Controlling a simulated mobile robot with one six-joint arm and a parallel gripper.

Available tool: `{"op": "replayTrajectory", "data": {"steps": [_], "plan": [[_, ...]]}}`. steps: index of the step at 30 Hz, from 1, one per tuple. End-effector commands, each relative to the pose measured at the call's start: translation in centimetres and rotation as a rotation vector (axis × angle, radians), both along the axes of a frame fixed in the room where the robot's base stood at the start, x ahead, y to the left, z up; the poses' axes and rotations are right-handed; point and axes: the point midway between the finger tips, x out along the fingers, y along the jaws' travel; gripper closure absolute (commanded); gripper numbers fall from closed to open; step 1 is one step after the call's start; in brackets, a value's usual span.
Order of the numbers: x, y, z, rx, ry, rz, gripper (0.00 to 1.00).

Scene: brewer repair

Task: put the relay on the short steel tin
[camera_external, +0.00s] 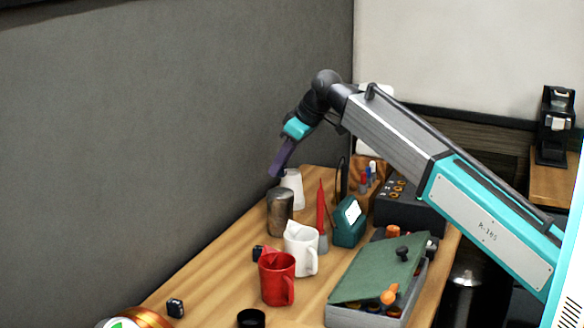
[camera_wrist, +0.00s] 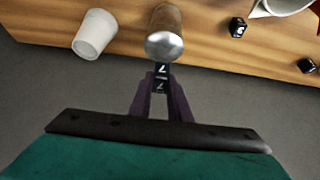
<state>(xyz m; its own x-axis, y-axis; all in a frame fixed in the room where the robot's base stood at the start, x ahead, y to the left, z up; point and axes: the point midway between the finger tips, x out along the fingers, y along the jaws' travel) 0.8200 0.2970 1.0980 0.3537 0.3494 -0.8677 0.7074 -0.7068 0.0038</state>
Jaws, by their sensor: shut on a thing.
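My gripper (camera_wrist: 160,82) is shut on the relay (camera_wrist: 160,74), a small black block with white marks, seen between the purple fingertips in the wrist view. In the external view my gripper (camera_external: 276,172) points down, a little above the rim of a steel tin (camera_external: 279,213); the relay is too small to make out there. The tin is a grey-brown metal cylinder standing upright on the table. In the wrist view the tin's pale round top (camera_wrist: 164,45) is just beyond the relay. I cannot tell whether they touch.
A white cup (camera_external: 293,186) stands behind the tin. A white mug (camera_external: 300,250), a red mug (camera_external: 277,278) and a red screwdriver-like tool (camera_external: 321,215) stand nearby. Small black blocks (camera_external: 175,308) lie on the wooden table. A green-lidded box (camera_external: 380,270) is at the front right.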

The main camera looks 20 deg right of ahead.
Motion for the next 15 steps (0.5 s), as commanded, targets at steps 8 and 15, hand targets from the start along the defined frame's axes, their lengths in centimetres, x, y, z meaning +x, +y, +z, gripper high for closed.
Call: {"op": "replayTrajectory", "data": {"steps": [8, 15], "plan": [[-0.1, 0.0, -1.1, 0.0, 0.001, 0.0, 1.0], [-0.1, 0.0, -3.3, -0.001, 0.001, 0.0, 1.0]]}}
